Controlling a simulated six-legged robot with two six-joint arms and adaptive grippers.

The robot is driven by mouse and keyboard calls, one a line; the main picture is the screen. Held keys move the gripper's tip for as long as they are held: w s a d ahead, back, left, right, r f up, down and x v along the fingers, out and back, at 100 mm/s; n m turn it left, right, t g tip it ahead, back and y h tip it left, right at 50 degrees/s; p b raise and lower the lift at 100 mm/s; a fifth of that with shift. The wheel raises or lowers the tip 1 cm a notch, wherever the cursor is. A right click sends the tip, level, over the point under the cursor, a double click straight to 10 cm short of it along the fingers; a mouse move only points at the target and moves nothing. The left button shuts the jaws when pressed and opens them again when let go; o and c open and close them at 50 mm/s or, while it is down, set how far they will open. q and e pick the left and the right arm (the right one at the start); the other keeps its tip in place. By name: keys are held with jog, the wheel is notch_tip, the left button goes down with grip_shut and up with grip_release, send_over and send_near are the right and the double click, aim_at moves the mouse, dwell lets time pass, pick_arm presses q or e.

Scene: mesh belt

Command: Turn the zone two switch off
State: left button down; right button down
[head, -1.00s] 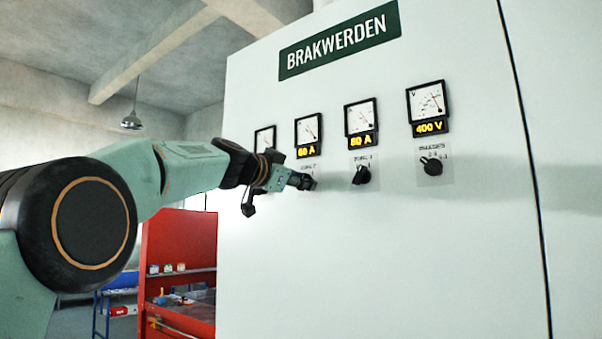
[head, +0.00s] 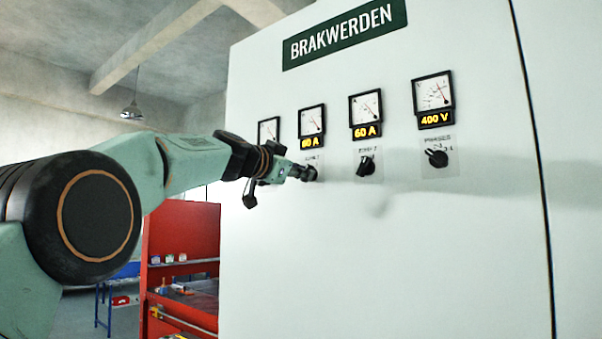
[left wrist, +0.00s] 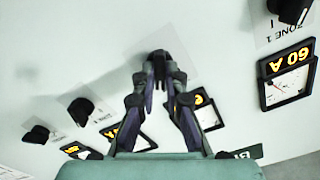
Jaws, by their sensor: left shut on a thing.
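The zone two switch is a dark knob on a pale label plate on the white cabinet (head: 400,240). It shows in the left wrist view (left wrist: 160,56), between my fingertips. My left gripper (head: 301,172) is shut on this knob, and its fingers also show in the left wrist view (left wrist: 161,76). The fingers cover much of the knob, so I cannot tell which way it points. The meter above it (head: 312,120) has a lit display that looks like 60 A. My right gripper is not in view.
To the right are another zone knob (head: 366,166) and the phases knob (head: 437,158), under 60 A and 400 V displays. The zone one knob (left wrist: 290,10) shows in the left wrist view. A red workbench (head: 180,235) stands left of the cabinet.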

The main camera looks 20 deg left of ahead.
pick_arm(q)
jog(key=shift+d+f, duration=0.1)
jog(key=shift+f, duration=0.05)
jog(key=shift+w, duration=0.1)
jog(key=n, duration=1.1)
jog(key=shift+f+n, duration=0.25)
jog(key=shift+n, duration=0.35)
jog(key=c, duration=1.4)
grip_release()
jog(key=shift+r, duration=0.2)
jog(key=shift+p, duration=0.3)
jog(key=shift+r, duration=0.1)
